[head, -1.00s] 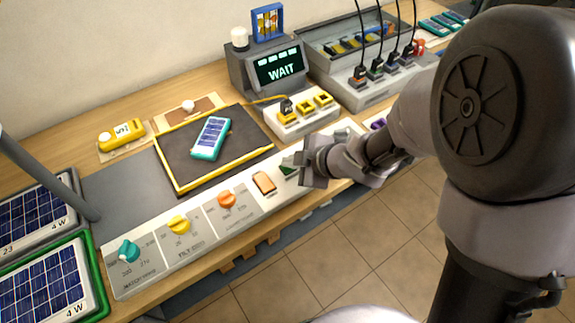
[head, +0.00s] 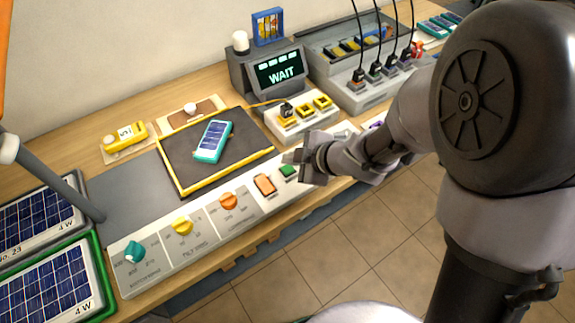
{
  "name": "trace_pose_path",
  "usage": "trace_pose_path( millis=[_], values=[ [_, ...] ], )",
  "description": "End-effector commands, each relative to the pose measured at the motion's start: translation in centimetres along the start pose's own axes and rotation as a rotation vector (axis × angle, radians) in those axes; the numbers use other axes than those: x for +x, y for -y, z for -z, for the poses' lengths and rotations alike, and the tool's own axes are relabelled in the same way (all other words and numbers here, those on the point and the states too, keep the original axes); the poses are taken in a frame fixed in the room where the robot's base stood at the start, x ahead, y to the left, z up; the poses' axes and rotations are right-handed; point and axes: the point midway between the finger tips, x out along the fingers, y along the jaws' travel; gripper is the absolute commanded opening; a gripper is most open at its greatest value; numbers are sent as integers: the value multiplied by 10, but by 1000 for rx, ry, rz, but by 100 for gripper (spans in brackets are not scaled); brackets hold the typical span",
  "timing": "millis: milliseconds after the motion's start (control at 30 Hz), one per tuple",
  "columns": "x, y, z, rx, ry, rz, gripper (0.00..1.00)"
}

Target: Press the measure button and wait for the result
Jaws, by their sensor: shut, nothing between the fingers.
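The control strip (head: 200,249) along the bench front has a green button (head: 288,171) and an orange rocker (head: 265,185) at its right part. I cannot read which is labelled measure. The display (head: 278,73) reads "WAIT" with a row of blocks above. My gripper (head: 296,158) is shut and empty, just above and right of the green button, apart from it as far as I can see. A small teal-edged solar panel (head: 212,141) lies on the dark, yellow-framed pad (head: 176,172). My arm hides the strip's right end.
Teal, yellow and orange knobs (head: 228,202) stand on the strip's left and middle. A white block with yellow sockets (head: 303,118) and a charger with black cables (head: 375,88) stand behind. Large solar panels (head: 48,278) lie at left.

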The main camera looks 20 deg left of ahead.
Motion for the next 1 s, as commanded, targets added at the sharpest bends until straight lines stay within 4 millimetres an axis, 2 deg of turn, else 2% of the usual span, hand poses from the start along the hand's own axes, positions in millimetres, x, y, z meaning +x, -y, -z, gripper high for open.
trace_pose_path(
  millis=[100, 400, 1000],
  values=[
    [-12, -9, 9, 0, 0, 0, 0],
    [-31, -23, 23, 0, 0, 0, 0],
    [-30, -22, 22, 0, 0, 0, 0]
  ],
)
